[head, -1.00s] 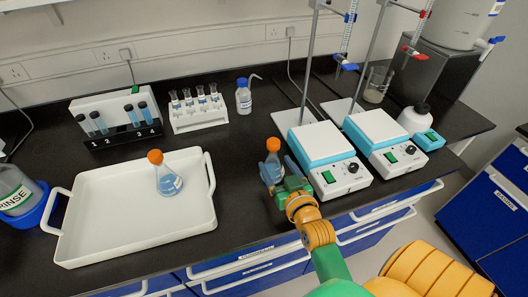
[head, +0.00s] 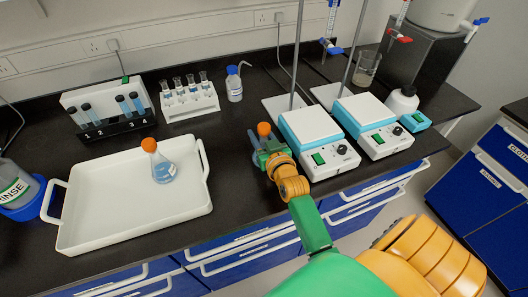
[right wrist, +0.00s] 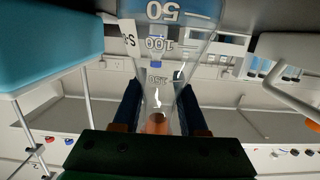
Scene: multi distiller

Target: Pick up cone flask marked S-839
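One cone flask with an orange cap (head: 263,129) stands on the black bench left of the hot plates, its body largely hidden by my right gripper (head: 263,148). In the right wrist view this clear flask (right wrist: 158,75) holds blue liquid and carries a partly cut-off label starting "S-8". Its neck lies between the two dark blue fingers of my right gripper (right wrist: 160,112), which stand apart on either side; firm contact is not visible. Another orange-capped flask (head: 163,172) with blue liquid stands in the white tray; its label is unreadable. My left gripper is not in view.
The white tray (head: 100,226) fills the bench's left front. Two hot plates (head: 310,124) (head: 363,112) with stand rods are right of the gripped area. A tube rack (head: 118,124), a vial rack (head: 190,112) and a wash bottle (head: 234,88) stand behind. A rinse bottle (head: 14,182) is far left.

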